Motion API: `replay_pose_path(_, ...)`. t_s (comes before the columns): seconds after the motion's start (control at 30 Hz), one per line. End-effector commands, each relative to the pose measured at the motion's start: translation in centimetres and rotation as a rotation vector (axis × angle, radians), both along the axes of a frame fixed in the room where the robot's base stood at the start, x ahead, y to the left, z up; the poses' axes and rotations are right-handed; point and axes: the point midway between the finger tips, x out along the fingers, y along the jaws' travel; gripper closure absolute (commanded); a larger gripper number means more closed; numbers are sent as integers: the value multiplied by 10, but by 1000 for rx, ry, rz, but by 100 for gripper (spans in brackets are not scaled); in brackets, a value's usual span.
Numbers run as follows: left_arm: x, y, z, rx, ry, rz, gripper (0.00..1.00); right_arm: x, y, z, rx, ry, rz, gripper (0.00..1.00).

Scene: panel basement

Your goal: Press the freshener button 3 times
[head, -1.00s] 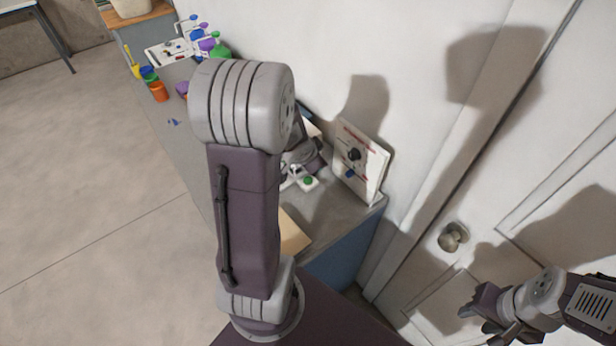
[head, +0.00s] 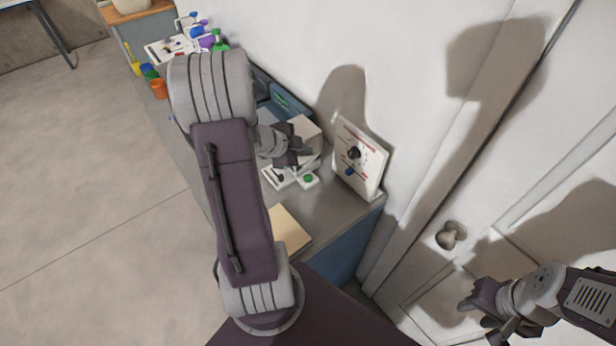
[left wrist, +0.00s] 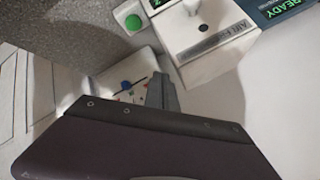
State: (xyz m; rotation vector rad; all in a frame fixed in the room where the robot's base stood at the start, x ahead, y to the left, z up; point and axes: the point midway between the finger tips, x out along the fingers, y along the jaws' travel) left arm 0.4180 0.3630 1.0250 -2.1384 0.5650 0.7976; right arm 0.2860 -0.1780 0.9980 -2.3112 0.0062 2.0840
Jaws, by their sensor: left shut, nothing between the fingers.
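A pale box lettered "AIR FR…" (left wrist: 212,50) shows in the left wrist view, with a dark round spot on its top face. In the head view the box (head: 310,128) stands on the counter, partly behind my left gripper. A green button (left wrist: 132,22) on a small white base lies beside the box; it also shows in the head view (head: 308,179). My left gripper (head: 306,153) is shut and empty, above the counter close to the box; its fingers (left wrist: 160,92) also show in the wrist view. My right gripper (head: 478,312) hangs by the door, its jaw state unclear.
A white panel (head: 358,160) with a black knob and a blue knob leans by the wall. A dark device with a "READY" display (left wrist: 288,8) is beside the box. A tan board (head: 288,230) lies near the counter front. A door knob (head: 450,235) is at the right.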

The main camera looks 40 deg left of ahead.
Motion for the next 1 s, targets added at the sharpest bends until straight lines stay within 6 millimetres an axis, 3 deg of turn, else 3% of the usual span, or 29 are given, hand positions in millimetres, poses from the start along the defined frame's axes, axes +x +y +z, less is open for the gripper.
replay_pose_path(0.17,0,0,-14,1,0,1,100,0,0,-16,0,0,0,61)
replay_pose_path(0.6,0,0,-71,1,2,2,100,0,0,-80,0,0,0,61)
replay_pose_path(0.8,0,0,-88,0,1,1,100,0,0,-92,0,0,0,61)
replay_pose_path(1.0,0,0,-87,0,0,2,100,0,0,-90,0,0,0,61)
